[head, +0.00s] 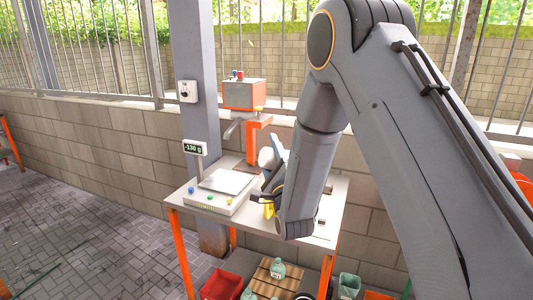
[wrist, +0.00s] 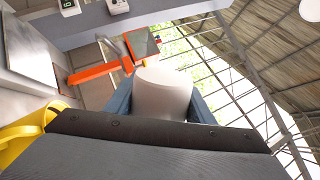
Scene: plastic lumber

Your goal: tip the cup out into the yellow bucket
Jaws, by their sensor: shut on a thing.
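A white cup (wrist: 162,93) is between the two blue-grey fingers of my gripper (wrist: 160,104), which is shut on it. In the head view the cup (head: 266,157) shows as a small pale shape beside my gripper (head: 275,160), above the table. The wrist view is strongly rolled, so the gripper looks tilted; the cup's mouth and contents cannot be seen. The yellow bucket (head: 268,210) stands on the table below the gripper, mostly hidden by my arm. Its yellow rim and side show at the lower left of the wrist view (wrist: 22,136).
A scale (head: 225,184) on the table (head: 185,199) left of the bucket has a display (head: 194,148) reading -130 g. An orange machine (head: 244,95) stands behind. A red crate (head: 221,286) and several bottles are below. Paved floor on the left is clear.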

